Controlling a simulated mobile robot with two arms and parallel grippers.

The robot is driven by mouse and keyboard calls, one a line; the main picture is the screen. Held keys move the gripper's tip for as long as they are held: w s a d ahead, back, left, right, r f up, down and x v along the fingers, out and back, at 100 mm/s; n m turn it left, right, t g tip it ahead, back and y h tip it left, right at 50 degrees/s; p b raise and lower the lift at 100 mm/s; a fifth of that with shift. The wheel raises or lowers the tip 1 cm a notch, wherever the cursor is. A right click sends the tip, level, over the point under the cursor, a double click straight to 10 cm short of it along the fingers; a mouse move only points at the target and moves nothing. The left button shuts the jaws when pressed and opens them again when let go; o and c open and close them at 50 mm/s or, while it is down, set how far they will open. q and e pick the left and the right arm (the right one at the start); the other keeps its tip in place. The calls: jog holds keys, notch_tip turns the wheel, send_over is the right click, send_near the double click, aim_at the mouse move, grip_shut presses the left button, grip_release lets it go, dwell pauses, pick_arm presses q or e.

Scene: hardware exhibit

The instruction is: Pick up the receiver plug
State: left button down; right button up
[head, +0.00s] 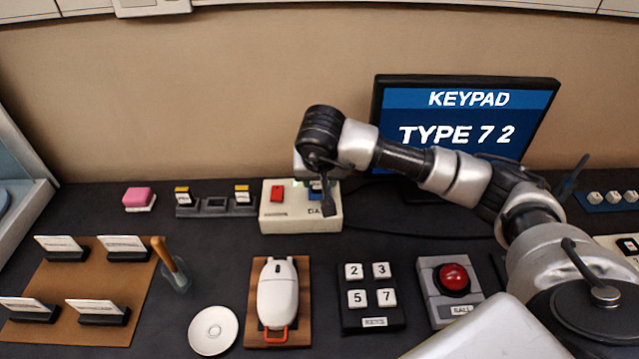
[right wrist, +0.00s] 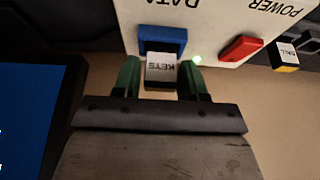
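The receiver plug is a small block with a white label reading KEYS (right wrist: 161,72). In the right wrist view it sits at the blue DATA socket (right wrist: 162,38) of the white receiver box (head: 277,223). My right gripper (right wrist: 161,80) has its two green fingers on either side of the plug, with narrow gaps showing, so it looks open around it. In the head view the right gripper (head: 326,193) hangs over the box's right part and hides the plug and most of the socket. My left gripper is in neither view.
A red POWER switch (head: 277,192) is on the box. A dark plug holder (head: 215,204) to its left has labelled plugs at both ends and an empty middle slot. The monitor (head: 465,120) reads KEYPAD TYPE 7 2. The keypad (head: 372,321) and red button (head: 454,278) stand in front.

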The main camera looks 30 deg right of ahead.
jog(key=c, duration=0.6)
jog(key=shift+c, duration=0.2)
jog(key=shift+r, duration=0.15)
